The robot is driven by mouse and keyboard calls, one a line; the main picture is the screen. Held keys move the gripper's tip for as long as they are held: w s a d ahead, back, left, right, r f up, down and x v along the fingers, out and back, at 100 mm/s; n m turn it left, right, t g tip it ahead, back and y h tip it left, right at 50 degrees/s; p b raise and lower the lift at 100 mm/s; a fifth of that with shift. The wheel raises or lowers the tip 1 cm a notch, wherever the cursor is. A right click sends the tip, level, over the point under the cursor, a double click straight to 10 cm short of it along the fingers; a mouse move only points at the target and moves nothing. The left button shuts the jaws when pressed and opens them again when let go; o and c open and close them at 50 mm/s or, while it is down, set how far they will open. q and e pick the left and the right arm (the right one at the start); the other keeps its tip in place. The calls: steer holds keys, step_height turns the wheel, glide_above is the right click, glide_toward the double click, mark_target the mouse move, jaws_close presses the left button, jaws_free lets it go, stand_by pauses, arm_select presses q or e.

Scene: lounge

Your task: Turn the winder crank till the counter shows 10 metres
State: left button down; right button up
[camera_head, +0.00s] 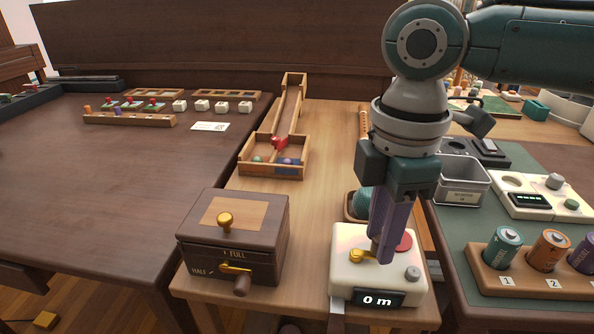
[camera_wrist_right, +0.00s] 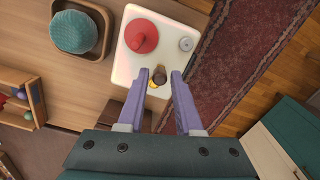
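The winder is a cream box (camera_head: 350,240) at the front of the wooden table, with a red round disc (camera_head: 404,243), a grey knob (camera_head: 413,272) and a brass crank (camera_head: 357,257) on top. Its dark front counter (camera_head: 377,299) reads 0 m. My right gripper (camera_head: 384,255) points down over the crank. In the right wrist view its purple fingers (camera_wrist_right: 159,80) stand apart, on either side of the crank's dark knob (camera_wrist_right: 159,73), with a small gap visible. The fingers partly hide the crank in the head view. My left gripper is not in view.
A brown box (camera_head: 201,232) with brass handles marked HALF and FULL stands left of the winder. A teal ball (camera_wrist_right: 74,31) lies in a wooden tray (camera_wrist_right: 104,13) behind it. Battery-like cylinders in a wooden rack (camera_head: 520,284) stand at right.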

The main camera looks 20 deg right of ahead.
jaws_close()
